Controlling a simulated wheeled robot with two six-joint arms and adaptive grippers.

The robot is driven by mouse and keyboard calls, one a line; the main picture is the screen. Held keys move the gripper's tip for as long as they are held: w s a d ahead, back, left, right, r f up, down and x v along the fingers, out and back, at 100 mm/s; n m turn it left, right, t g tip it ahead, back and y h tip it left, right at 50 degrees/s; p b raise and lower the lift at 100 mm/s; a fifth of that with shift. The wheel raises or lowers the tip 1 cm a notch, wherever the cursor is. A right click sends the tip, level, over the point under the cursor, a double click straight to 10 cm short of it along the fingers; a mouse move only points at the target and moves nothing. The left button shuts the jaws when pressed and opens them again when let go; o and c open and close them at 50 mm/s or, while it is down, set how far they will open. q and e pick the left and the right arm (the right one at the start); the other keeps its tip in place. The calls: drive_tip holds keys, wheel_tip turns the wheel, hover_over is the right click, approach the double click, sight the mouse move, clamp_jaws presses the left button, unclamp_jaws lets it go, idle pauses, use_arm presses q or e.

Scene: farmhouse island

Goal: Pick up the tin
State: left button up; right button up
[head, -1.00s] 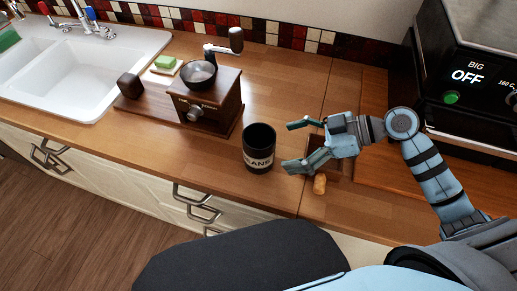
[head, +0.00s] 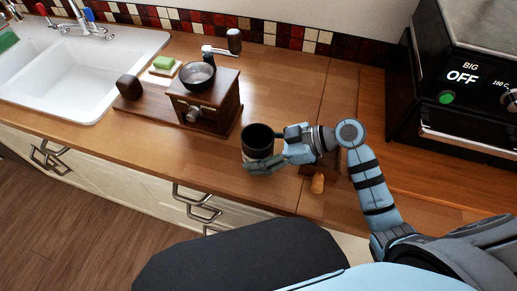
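The tin, a black open-topped cylinder (head: 257,138), stands upright on the wooden counter right of the wooden grinder. Its lettered front is partly covered by a finger. My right gripper (head: 268,150) comes from the right and is around the tin. One finger crosses low in front of it; the other is at its far right side, its tip hidden behind the tin. I cannot tell whether both fingers press on the tin. My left gripper is out of view.
A wooden grinder (head: 207,104) with a metal bowl and crank stands left of the tin. A cork-like piece (head: 317,184) lies under my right arm. A black oven (head: 465,85) is at right, a white sink (head: 85,75) at left.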

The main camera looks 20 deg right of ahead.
drive_tip(key=shift+c, duration=1.3)
drive_tip(key=shift+r, duration=0.1)
wheel_tip(320, 180, up, 20)
drive_tip(key=p, duration=0.2)
drive_tip(key=shift+p, duration=0.3)
